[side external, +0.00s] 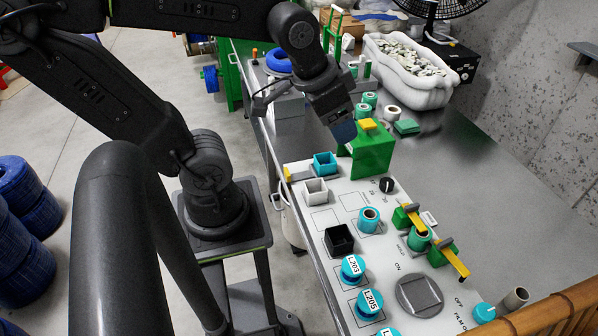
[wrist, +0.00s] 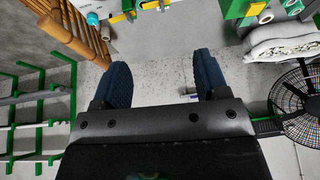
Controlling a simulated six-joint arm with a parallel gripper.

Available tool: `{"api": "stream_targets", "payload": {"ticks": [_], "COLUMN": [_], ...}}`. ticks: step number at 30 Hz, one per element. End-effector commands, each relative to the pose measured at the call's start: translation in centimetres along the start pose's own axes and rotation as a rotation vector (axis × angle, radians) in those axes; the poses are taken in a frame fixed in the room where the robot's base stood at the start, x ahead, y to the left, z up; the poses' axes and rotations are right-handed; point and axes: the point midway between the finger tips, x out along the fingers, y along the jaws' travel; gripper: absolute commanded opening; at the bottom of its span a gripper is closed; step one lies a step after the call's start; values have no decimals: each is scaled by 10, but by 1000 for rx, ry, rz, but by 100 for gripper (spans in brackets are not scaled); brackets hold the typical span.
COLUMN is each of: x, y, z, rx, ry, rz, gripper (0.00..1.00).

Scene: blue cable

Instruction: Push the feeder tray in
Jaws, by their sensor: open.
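A green block with a yellow top piece (side external: 371,149) stands at the far end of the white panel; it looks like the feeder, but I cannot tell which part is its tray. My gripper (side external: 343,130) is at the block's left in the side view, its blue fingers overlapping the block's edge; whether they touch is unclear. In the wrist view the two ribbed blue fingers (wrist: 161,82) are wide apart with nothing between them. Green and yellow parts (wrist: 128,12) show at the top of that view.
The white panel (side external: 325,222) carries a cyan box (side external: 325,164), a white box (side external: 316,191), a black box (side external: 339,239) and several spools. Green clamps with yellow levers (side external: 414,219) stand at its right. A white tub (side external: 408,72) is behind. The steel table (side external: 455,160) is clear at right.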

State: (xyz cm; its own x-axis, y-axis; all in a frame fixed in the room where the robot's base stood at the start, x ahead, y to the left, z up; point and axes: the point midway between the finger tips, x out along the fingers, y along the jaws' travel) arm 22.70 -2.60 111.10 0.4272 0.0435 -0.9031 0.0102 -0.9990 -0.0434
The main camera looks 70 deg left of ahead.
Motion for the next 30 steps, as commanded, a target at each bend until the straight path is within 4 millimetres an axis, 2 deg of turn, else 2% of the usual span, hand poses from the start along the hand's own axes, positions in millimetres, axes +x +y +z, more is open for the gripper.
{"api": "stream_targets", "payload": {"ticks": [4,8,11,14,18,21,24,30], "x": [45,85,116,147,182,199,209,221], "y": [-52,-105,-148,-190,-236,-255,-266,-271], "z": [-16,-15,-2,22,64,91,108,121], "rx": [-2,3,4,1,-3,-4,-4,1], "ry": [-112,-203,-271,-334,-397,-423,-436,-443], "rz": [-54,-73,-69,-50,-11,17,35,47], "gripper": [72,72,72,72,72,72,72,72]}}
